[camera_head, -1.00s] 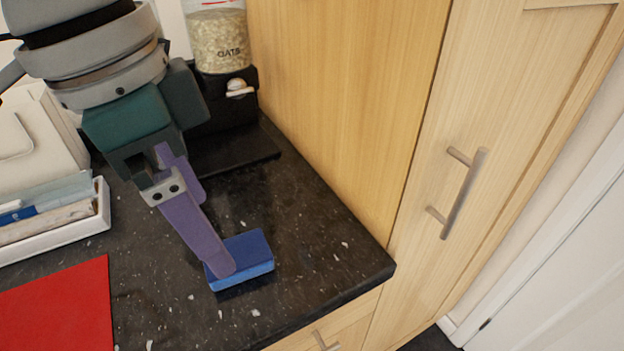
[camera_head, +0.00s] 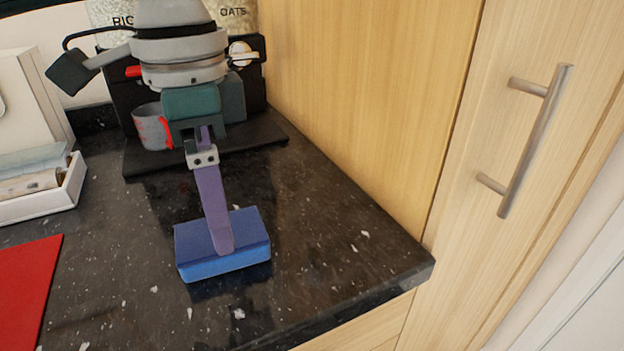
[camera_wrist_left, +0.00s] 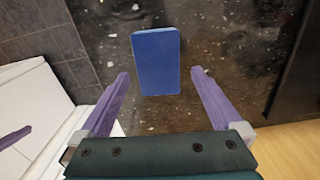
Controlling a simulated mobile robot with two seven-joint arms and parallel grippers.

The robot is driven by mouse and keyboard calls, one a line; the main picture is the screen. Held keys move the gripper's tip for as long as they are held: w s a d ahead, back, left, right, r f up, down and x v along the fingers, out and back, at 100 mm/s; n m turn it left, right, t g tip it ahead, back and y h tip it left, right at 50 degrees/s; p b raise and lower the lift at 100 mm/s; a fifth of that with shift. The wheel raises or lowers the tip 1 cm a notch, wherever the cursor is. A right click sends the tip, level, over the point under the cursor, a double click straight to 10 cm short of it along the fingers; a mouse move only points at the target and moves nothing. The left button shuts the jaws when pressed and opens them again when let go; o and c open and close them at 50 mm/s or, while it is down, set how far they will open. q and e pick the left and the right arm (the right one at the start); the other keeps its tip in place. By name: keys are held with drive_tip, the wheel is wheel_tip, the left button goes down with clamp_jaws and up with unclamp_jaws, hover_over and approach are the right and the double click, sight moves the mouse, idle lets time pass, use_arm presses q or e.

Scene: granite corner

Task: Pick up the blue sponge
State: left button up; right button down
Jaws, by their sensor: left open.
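The blue sponge (camera_head: 252,242) lies on the dark granite counter near its front edge. My left gripper (camera_head: 224,246) points down at it, and a purple finger covers part of the sponge in the head view. In the left wrist view the sponge (camera_wrist_left: 156,62) lies ahead of the gap between the two purple fingers (camera_wrist_left: 162,76). The fingers are apart with nothing between them, and the sponge is not gripped. Whether a finger touches it I cannot tell. My right gripper is not in view.
A wooden cabinet side (camera_head: 370,110) bounds the counter on the right. A red mat (camera_head: 25,290) and a white tray (camera_head: 50,203) lie at left. A grey cup (camera_head: 150,128) stands on a black stand (camera_head: 262,138) behind my arm. Counter around the sponge is clear.

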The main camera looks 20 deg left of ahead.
use_arm(q)
drive_tip(key=f, duration=0.3)
drive_tip(key=shift+s+f, duration=0.2)
drive_tip(key=shift+f, duration=0.15)
drive_tip(key=c, duration=1.4)
drive_tip(key=shift+o, duration=0.2)
wheel_tip(320, 180, up, 20)
drive_tip(key=p, duration=0.3)
